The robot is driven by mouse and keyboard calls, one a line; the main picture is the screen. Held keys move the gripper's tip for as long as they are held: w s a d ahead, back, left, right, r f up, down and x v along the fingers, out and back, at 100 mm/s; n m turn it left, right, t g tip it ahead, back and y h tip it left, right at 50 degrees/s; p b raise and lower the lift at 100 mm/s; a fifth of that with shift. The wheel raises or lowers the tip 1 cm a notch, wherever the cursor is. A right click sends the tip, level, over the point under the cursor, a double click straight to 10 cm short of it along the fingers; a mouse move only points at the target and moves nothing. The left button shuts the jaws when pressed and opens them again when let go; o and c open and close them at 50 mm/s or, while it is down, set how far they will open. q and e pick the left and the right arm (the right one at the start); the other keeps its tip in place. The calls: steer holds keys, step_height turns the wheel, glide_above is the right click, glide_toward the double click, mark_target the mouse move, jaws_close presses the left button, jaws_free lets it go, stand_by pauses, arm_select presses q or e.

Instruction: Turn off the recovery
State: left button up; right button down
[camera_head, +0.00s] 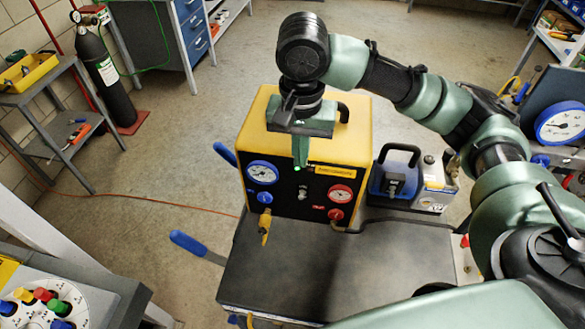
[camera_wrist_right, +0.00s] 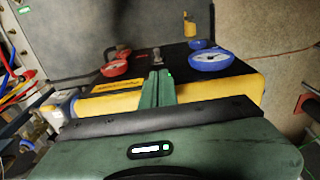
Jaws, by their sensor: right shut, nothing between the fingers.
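The recovery machine (camera_head: 262,120) is a yellow box with a black front panel (camera_head: 285,200), standing on a dark cart top. The panel has a blue gauge (camera_head: 262,172) at left and a red gauge (camera_head: 341,194) at right. A small pale switch-like part (camera_head: 302,192) sits between them; its position is too small to tell. My right gripper (camera_head: 299,163) is shut and empty, its fingers in front of the panel's upper middle, hiding part of it. In the wrist view, the shut fingers (camera_wrist_right: 158,76) point towards the panel between the red gauge (camera_wrist_right: 113,68) and blue gauge (camera_wrist_right: 211,59). My left gripper is out of view.
Yellow (camera_head: 265,225) and red (camera_head: 336,214) valve fittings stick out below the gauges. The dark cart top (camera_head: 310,270) is clear in front. A manifold with coloured knobs (camera_head: 40,303) is at lower left.

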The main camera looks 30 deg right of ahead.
mark_target(302, 194)
steer(key=f, duration=0.3)
steer(key=f+p, duration=0.1)
steer(key=f, duration=0.5)
steer(key=shift+s+d+f, duration=0.1)
steer(key=shift+d+f, duration=0.15)
steer(key=shift+f, duration=0.15)
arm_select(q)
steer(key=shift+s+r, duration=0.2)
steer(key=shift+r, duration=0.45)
arm_select(e)
steer(key=shift+s, duration=0.1)
